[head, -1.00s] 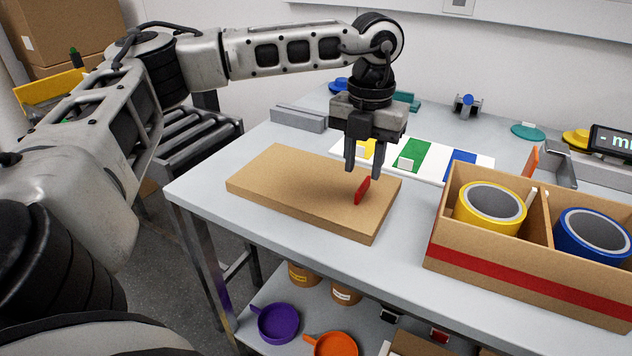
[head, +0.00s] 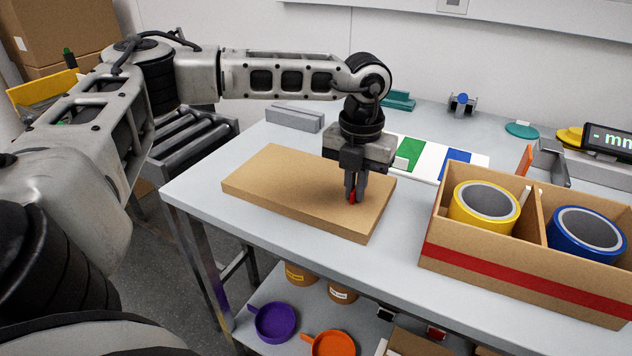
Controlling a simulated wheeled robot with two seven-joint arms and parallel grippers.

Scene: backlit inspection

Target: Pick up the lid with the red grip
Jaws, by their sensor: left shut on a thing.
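The lid (head: 310,200) is a flat brown cardboard panel lying on the grey table, near its left front edge. Its red grip (head: 352,198) stands up from the lid's right part and is mostly hidden by the fingers. My left gripper (head: 355,195) points straight down over the lid, with its fingers shut on the red grip. The lid looks flat on the table; I cannot tell any gap under it. My right gripper is not in view.
A divided cardboard box with a red stripe (head: 500,272) stands to the right of the lid, holding a yellow roll (head: 461,212) and a blue roll (head: 562,242). A coloured striped mat (head: 428,160) and a grey block (head: 293,120) lie behind. A lower shelf holds pans.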

